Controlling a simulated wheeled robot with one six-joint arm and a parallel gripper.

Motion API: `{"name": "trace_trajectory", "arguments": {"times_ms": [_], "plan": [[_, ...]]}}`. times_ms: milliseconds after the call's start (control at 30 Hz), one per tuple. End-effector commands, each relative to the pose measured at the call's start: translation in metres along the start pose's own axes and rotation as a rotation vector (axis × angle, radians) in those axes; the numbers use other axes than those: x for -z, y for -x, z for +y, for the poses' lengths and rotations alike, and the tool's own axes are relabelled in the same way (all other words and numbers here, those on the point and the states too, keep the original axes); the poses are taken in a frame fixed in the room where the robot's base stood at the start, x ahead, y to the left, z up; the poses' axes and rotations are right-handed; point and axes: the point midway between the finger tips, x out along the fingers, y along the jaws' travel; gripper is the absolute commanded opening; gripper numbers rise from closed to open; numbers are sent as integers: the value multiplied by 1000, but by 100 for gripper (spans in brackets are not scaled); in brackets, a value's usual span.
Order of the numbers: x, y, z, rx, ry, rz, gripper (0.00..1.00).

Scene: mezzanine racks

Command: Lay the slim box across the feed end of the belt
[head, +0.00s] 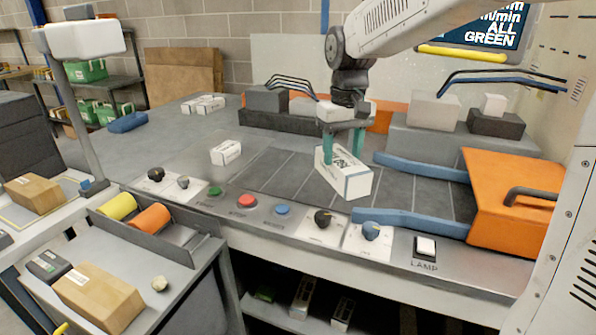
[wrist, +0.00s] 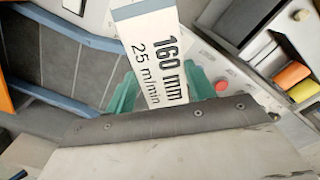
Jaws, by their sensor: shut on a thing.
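The slim box (head: 356,186) is white with dark print; the wrist view shows "160 mm 25 m/min" on its face (wrist: 158,62). My gripper (head: 343,146) has teal fingers shut on the box from both sides, also in the wrist view (wrist: 160,92). The box is over the dark belt (head: 290,178), to the left of the blue guide rails. I cannot tell whether its underside touches the belt. The belt, with pale cross lines, also shows in the wrist view (wrist: 62,62). The fingers hide part of the box.
Blue rails (head: 420,168) flank the belt toward an orange hood (head: 510,200) at the right. A smaller white box (head: 226,152) lies at the belt's left. Knobs and buttons, including a red one (head: 247,201), line the front panel. Grey blocks (head: 432,140) stand behind.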

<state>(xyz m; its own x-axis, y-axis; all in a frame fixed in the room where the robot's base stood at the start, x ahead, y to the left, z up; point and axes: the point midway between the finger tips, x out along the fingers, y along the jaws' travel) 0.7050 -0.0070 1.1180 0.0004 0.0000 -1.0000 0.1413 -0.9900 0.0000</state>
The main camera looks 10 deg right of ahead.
Motion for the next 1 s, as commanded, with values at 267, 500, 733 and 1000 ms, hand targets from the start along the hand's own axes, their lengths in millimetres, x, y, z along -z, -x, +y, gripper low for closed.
{"name": "trace_trajectory", "arguments": {"times_ms": [267,500,733,1000], "plan": [[94,-15,45,2,652,-3,23],[165,-43,88,2,1237,-2,23],[221,-82,135,3,1790,-1,23],[256,-120,174,2,2254,0,23]]}}
